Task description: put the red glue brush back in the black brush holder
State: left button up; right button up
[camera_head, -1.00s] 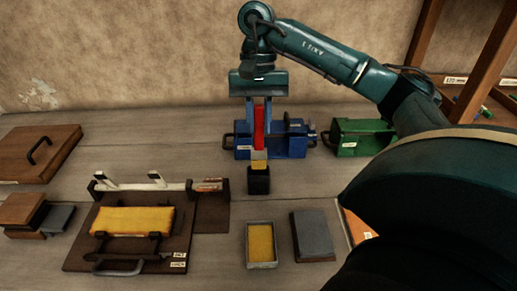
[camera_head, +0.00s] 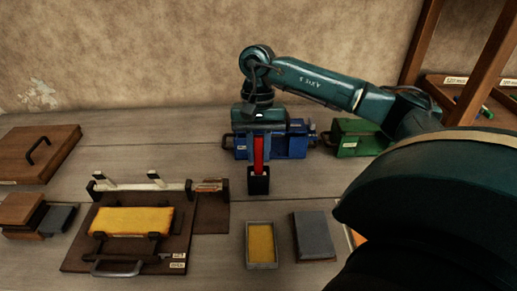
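The red glue brush (camera_head: 259,153) stands upright. Its lower end is inside the black brush holder (camera_head: 259,184), so its ferrule and bristles are hidden. The holder stands on the table in front of a blue box. My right gripper (camera_head: 259,146) points down over the holder, with its fingers on either side of the red handle. It appears shut on the handle, though the fingers are hard to make out against the blue box. My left gripper is not in view.
The blue box (camera_head: 291,143) and a green box (camera_head: 356,136) stand behind. A metal tray with a yellow pad (camera_head: 261,243) and a grey block (camera_head: 313,236) lie in front. A board with a yellow block (camera_head: 131,221) lies left. Bare table lies just right of the holder.

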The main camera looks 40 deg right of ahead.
jog(key=o, duration=0.4)
jog(key=p+v, duration=0.2)
jog(key=v, duration=1)
jog(key=shift+r, duration=0.15)
jog(key=shift+w, duration=0.1)
